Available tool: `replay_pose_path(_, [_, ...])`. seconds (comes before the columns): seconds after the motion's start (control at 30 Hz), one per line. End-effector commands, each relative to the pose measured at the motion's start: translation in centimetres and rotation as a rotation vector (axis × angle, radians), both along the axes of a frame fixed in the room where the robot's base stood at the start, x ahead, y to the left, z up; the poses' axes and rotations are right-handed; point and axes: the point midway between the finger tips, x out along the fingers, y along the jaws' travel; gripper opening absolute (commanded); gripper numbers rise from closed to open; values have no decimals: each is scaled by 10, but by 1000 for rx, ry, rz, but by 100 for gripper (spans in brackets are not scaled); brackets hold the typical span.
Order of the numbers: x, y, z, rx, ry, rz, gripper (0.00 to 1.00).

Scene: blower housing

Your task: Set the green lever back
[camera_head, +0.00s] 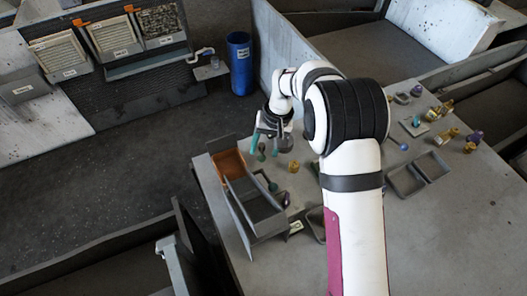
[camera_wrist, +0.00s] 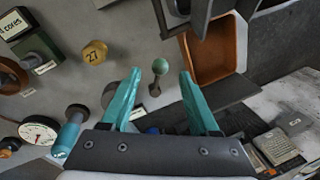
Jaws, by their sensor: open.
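The green lever (camera_wrist: 160,67) shows in the wrist view as a dull green ball knob on a short dark stem, rising from the grey table. My gripper (camera_wrist: 160,73) is open, with one teal finger on each side of the lever in the picture. A gap shows between the knob and both fingers, and I cannot tell how far below the tips it lies. In the head view my gripper (camera_head: 267,138) hangs over the table's far left part, with a small green knob (camera_head: 262,148) close by it.
An orange tray (camera_wrist: 213,50) lies beside the lever, in a dark frame (camera_head: 262,222). A yellow knob marked 27 (camera_wrist: 95,52), a round gauge (camera_wrist: 38,132) and a blue-handled part (camera_wrist: 70,130) stand left. Grey bins (camera_head: 405,180) and small parts fill the right side.

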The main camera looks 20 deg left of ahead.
Motion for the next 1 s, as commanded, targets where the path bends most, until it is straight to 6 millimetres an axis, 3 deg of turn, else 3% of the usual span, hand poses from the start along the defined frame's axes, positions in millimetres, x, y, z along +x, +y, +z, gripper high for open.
replay_pose_path(0.2, [-2,6,-31,-1,1,-1,61])
replay_pose_path(0.57, [-2,6,-36,0,-1,-1,59])
replay_pose_path(0.9, [-2,6,-35,0,-1,-1,0])
replay_pose_path(1.0, [-2,6,-35,0,-1,-1,0])
